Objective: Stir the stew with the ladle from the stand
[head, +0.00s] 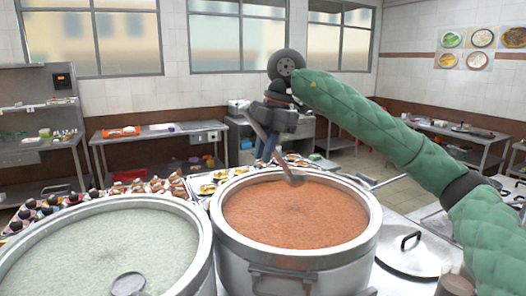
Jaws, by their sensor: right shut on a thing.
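The stew (295,215) is orange-red and fills a large metal stockpot (290,262) in the middle of the head view. My right gripper (266,148) is above the far rim of this pot, shut on the ladle (262,128). The ladle's handle is tilted, its upper end to the left, and its lower end (293,179) goes into the stew near the far side. The ladle's bowl is hidden in the stew. My left gripper is not in view. The ladle stand cannot be made out.
A second stockpot (205,255) of pale green congee (95,250) stands close on the left, with a grey round thing (128,284) at its near edge. A metal lid (415,254) lies on the counter at right. Trays of small food (215,183) stand behind the pots.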

